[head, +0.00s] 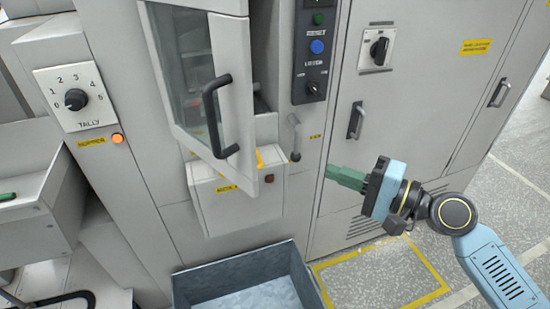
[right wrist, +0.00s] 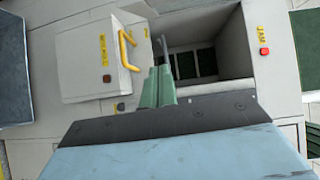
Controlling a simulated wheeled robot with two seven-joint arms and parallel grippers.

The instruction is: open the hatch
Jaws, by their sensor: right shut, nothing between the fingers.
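A grey door with a window (head: 225,80) and a black bar handle (head: 217,115) stands swung out from the machine in the head view. In the right wrist view a pale panel (right wrist: 85,65) with a yellow handle (right wrist: 127,50) is beside a dark opening (right wrist: 205,62). I cannot tell which part is called the hatch. My right gripper (head: 332,172) is shut and empty, right of the box and apart from it; its green fingers show in the wrist view (right wrist: 158,85). My left gripper is out of view.
A blue-grey bin (head: 245,291) stands below the box. A control strip (head: 314,50) and a small grey lever (head: 294,138) are right of the door. A TALLY dial (head: 76,99) is at the left. Speckled floor (head: 390,275) is clear at lower right.

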